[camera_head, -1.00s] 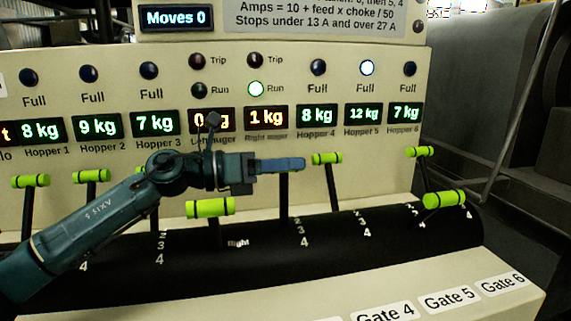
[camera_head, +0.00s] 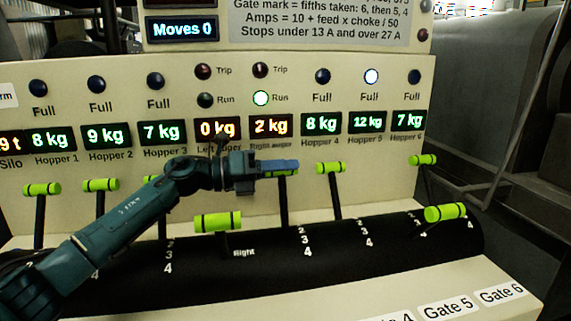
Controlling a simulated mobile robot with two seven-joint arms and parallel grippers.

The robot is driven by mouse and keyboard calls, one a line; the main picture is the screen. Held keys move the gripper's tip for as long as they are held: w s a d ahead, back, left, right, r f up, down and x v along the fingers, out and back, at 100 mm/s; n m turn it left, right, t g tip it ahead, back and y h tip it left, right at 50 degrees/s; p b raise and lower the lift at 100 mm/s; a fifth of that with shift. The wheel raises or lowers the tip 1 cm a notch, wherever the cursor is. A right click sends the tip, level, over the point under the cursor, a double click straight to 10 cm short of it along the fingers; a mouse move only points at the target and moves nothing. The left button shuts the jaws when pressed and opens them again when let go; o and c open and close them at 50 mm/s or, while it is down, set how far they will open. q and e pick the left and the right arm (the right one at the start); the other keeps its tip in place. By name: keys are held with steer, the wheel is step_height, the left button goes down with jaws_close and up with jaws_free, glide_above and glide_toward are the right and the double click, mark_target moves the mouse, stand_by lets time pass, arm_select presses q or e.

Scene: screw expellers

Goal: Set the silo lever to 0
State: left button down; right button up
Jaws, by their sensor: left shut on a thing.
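A row of black levers with green handles rises from a black curved cover on the cream panel. The silo display (camera_head: 10,143) is cut by the left edge and ends in "9 t". No lever in view is readably labelled as the silo's; the leftmost lever has its handle (camera_head: 42,189) below the Hopper 1 display. My left gripper (camera_head: 280,168) is shut on the green handle of an upright lever (camera_head: 284,202) below the right auger display (camera_head: 271,126); its fingers hide most of that handle. My right gripper is not in view.
A lever with a wide handle (camera_head: 218,222), tilted towards me beside the "Right" mark, stands just left of the held one. Another upright lever (camera_head: 331,168) is close on the right. My left arm covers part of the lever row and scale marks.

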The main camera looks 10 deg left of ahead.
arm_select(q)
steer(key=shift+w, duration=0.1)
steer(key=c, duration=1.2)
jaws_free()
steer(key=shift+c, duration=0.2)
steer(key=shift+a, duration=0.1)
steer(key=v, duration=0.7)
steer(key=shift+a+b, duration=0.15)
steer(key=shift+b, duration=0.3)
